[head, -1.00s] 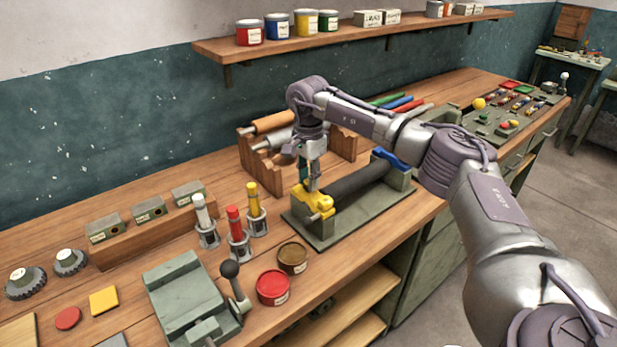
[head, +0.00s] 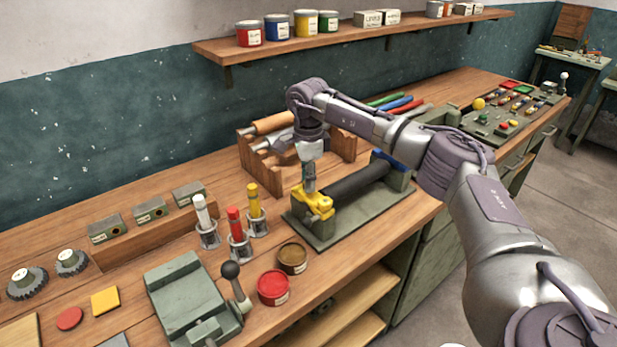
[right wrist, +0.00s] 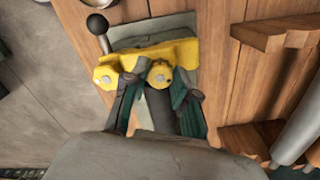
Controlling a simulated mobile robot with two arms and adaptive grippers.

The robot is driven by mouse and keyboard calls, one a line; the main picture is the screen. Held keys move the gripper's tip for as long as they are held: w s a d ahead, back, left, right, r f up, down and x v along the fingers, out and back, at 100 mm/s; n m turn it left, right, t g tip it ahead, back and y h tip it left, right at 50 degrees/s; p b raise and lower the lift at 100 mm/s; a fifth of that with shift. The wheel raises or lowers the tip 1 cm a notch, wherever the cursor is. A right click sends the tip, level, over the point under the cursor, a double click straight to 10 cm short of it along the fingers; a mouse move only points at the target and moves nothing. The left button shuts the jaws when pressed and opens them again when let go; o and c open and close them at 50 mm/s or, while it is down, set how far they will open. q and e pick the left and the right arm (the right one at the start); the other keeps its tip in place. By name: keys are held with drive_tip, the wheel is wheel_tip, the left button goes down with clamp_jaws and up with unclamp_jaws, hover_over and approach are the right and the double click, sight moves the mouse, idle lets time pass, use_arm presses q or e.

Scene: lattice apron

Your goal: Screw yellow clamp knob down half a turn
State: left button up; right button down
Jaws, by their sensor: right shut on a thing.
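The yellow clamp (head: 318,209) sits at the near left end of a dark roller (head: 352,184) on a green base plate. In the right wrist view the yellow clamp (right wrist: 165,54) spans the frame's upper part and has two round yellow knobs on it. My right gripper (head: 310,190) points down onto the clamp. In the right wrist view its fingers are on either side of the middle yellow knob (right wrist: 160,75), shut on it. The second yellow knob (right wrist: 105,76) is to the left, outside the fingers. My left gripper is not in view.
A blue clamp (head: 390,161) is at the roller's far end. Red, white and yellow-topped tubes stand left of the base plate (head: 333,238). A brown tin (head: 292,258), a red tin (head: 273,288) and a green vice (head: 185,300) with a black-balled lever are in front.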

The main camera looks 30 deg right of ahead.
drive_tip(key=m, duration=0.4)
drive_tip(key=shift+m, duration=0.3)
drive_tip(key=m+p, duration=0.1)
drive_tip(key=m, duration=0.2)
drive_tip(key=shift+m, duration=0.4)
drive_tip(key=m, duration=0.3)
drive_tip(key=shift+r+m, duration=0.1)
drive_tip(key=shift+m, duration=0.2)
drive_tip(key=m, duration=0.3)
drive_tip(key=shift+m+p, duration=0.3)
drive_tip(key=shift+p, duration=0.1)
drive_tip(key=m, duration=0.3)
drive_tip(key=shift+m, duration=0.3)
drive_tip(key=m+p, duration=0.1)
drive_tip(key=m, duration=0.2)
drive_tip(key=shift+m, duration=0.3)
drive_tip(key=m, duration=0.3)
drive_tip(key=shift+m+p, duration=0.65)
drive_tip(key=shift+m, duration=1.65)
